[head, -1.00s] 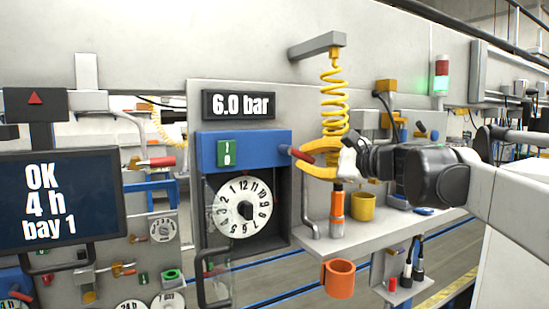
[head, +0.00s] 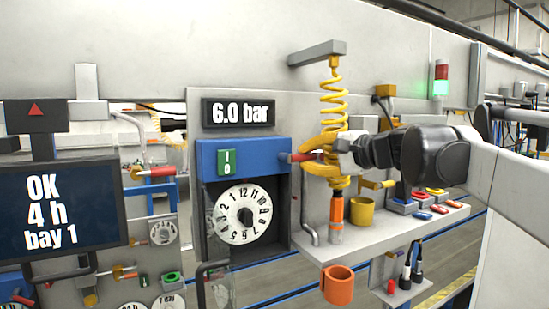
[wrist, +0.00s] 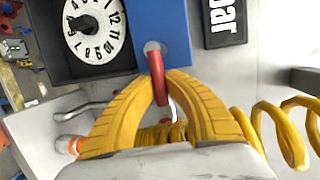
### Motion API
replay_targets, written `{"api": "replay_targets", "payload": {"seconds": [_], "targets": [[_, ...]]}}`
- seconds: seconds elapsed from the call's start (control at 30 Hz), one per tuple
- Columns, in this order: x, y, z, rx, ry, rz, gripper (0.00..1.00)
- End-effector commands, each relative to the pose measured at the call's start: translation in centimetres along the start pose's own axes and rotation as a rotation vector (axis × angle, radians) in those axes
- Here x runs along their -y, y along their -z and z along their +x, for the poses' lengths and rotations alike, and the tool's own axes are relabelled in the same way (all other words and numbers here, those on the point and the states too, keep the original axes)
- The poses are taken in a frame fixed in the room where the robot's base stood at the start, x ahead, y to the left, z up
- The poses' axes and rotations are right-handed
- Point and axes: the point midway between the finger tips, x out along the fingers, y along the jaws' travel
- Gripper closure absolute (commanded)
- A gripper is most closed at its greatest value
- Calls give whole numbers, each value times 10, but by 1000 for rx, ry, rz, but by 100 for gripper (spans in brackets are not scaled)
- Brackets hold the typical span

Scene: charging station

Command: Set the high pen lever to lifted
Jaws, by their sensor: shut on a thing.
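The high pen lever (head: 301,157) is a red-tipped lever on a grey pivot. It sticks out from the right side of the blue recorder housing (head: 264,156) and looks about level in the head view. In the wrist view, the red lever (wrist: 158,78) runs between the yellow fingers of my gripper (wrist: 164,86). In the head view, my gripper (head: 314,158) reaches in from the right and is shut on the lever. The fingers partly hide the lever's outer end.
A yellow coiled hose (head: 334,105) hangs just behind my gripper. A shelf (head: 375,237) below holds a yellow cup (head: 361,211) and an orange-handled tool (head: 337,215). A white numbered dial (head: 228,222) sits below the housing, and an orange mug (head: 338,284) hangs under the shelf.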

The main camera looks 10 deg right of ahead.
Motion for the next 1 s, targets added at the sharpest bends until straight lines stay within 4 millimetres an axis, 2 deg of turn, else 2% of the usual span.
{"api": "replay_targets", "payload": {"seconds": [0.27,0.3,0.33,0.37,0.73,0.87,1.0], "targets": [[1,0,0,-1,2,1,100],[1,0,0,-1,2,1,75],[1,0,0,-1,2,1,66],[1,0,0,-1,2,1,62],[0,0,-6,-1,1,1,62],[0,1,-26,-4,1,2,62],[0,2,-59,-5,2,3,62]]}}
